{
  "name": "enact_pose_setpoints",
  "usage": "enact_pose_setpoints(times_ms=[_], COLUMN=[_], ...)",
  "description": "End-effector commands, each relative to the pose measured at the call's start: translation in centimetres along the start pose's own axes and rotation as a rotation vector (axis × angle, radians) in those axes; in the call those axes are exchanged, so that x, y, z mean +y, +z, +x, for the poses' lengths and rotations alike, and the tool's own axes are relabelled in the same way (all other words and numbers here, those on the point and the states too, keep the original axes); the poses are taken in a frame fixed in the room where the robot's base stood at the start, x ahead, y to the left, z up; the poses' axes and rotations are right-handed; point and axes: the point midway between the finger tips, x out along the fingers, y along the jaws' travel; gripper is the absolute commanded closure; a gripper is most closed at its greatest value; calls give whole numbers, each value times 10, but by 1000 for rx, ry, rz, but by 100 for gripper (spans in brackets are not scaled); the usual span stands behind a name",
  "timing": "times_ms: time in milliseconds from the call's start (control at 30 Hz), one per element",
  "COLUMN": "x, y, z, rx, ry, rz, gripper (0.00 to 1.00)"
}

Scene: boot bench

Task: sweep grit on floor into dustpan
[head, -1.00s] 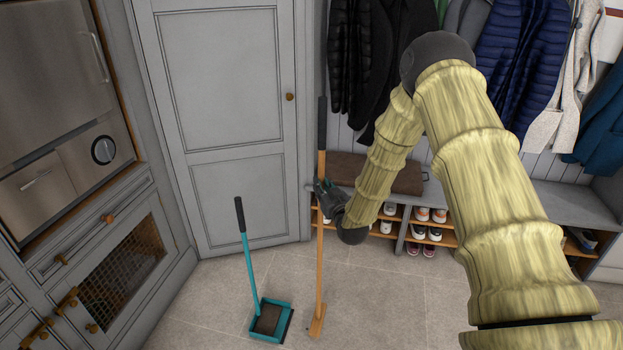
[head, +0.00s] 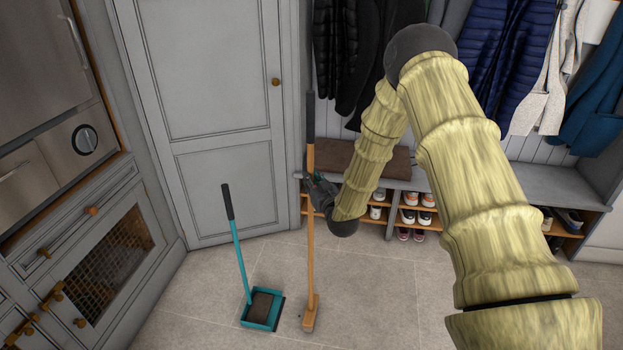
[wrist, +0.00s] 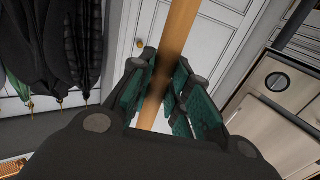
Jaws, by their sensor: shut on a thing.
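My gripper (head: 318,192) is shut around the wooden handle of a long broom (head: 311,240), which stands nearly upright with a dark grip at its top. The wrist view shows the handle (wrist: 178,35) between the green-padded fingers (wrist: 158,92). The broom head (head: 310,314) is at the floor, just right of the dustpan. The teal dustpan (head: 245,318) stands on the floor with a long teal handle and dark grip upright. A brown patch (head: 261,306) shows inside its pan. A few tiny dark specks (head: 300,316) lie between pan and broom head; they are too small to tell clearly.
A grey boot bench (head: 480,178) with shoes on its shelves stands behind, under hanging coats (head: 515,60). A grey door (head: 205,120) is at the back left. Grey cabinets with an oven (head: 50,120) line the left. Tiled floor (head: 375,300) is open right of the broom.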

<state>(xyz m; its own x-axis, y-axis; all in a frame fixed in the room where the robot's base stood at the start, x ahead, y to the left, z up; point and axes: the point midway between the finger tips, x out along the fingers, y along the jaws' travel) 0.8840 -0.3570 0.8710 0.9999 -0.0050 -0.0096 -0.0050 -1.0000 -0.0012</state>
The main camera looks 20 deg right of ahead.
Motion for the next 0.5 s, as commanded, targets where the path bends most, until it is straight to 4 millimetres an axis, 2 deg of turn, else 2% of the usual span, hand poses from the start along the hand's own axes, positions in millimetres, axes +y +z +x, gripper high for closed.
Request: enact_pose_setpoints(times_ms=[133,500], x=[0,-28], y=[12,8], z=[0,16], rx=[2,4], ry=[0,-2], rz=[0,0], gripper=[100,100])
